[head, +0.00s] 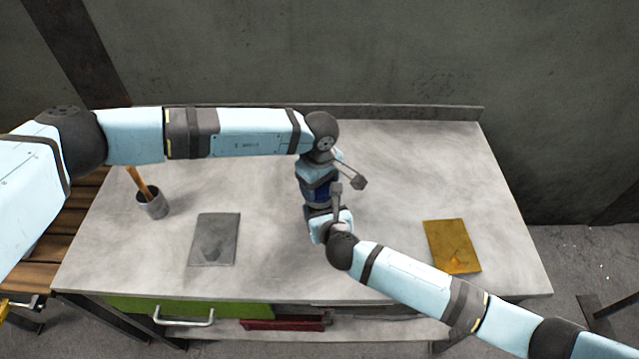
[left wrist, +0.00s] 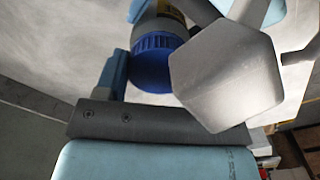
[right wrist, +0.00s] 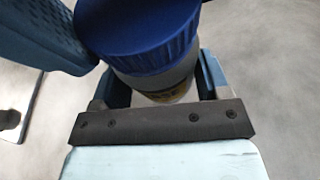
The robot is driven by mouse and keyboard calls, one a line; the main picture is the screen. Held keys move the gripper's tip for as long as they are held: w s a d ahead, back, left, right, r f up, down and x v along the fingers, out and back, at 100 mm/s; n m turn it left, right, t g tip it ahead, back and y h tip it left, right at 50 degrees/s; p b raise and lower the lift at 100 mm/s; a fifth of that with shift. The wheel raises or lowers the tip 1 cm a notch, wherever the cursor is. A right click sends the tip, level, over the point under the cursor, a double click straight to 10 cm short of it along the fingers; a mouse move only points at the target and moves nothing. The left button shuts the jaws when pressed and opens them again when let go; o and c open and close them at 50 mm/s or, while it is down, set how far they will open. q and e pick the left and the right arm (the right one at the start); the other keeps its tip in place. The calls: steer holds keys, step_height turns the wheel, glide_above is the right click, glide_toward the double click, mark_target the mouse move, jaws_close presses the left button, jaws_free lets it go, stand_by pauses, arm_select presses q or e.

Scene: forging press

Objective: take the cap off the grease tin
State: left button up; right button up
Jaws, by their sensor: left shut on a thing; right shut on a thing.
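The grease tin has a blue ribbed cap and a pale body; in the head view only a little dark blue of the cap (head: 321,192) shows between my grippers. In the right wrist view the cap (right wrist: 140,35) sits over the mouth of the tin (right wrist: 160,82), with no clear gap. My right gripper (right wrist: 163,85) is shut around the tin body. My left gripper (head: 318,186) comes down from above and is shut on the cap; one finger shows at the cap's left side in the right wrist view. The left wrist view also shows the cap (left wrist: 155,62), partly hidden by a grey hexagonal part.
The grey workbench (head: 270,180) carries a cup with a wooden-handled tool (head: 152,204) at left, a grey plate (head: 214,228) and a yellow plate (head: 450,235) at right. A low ledge (head: 410,112) runs along its back. Bench surface between these is clear.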

arm_select(q)
steer(key=n, duration=0.6)
steer(key=o, duration=1)
steer(key=shift+r, duration=0.1)
step_height(320, 180, up, 4)
steer(key=shift+r, duration=0.15)
steer(key=shift+c, duration=0.3)
step_height(320, 180, up, 3)
steer(key=m, duration=0.5)
steer(key=shift+r, duration=0.15)
steer(key=shift+f, duration=3.9)
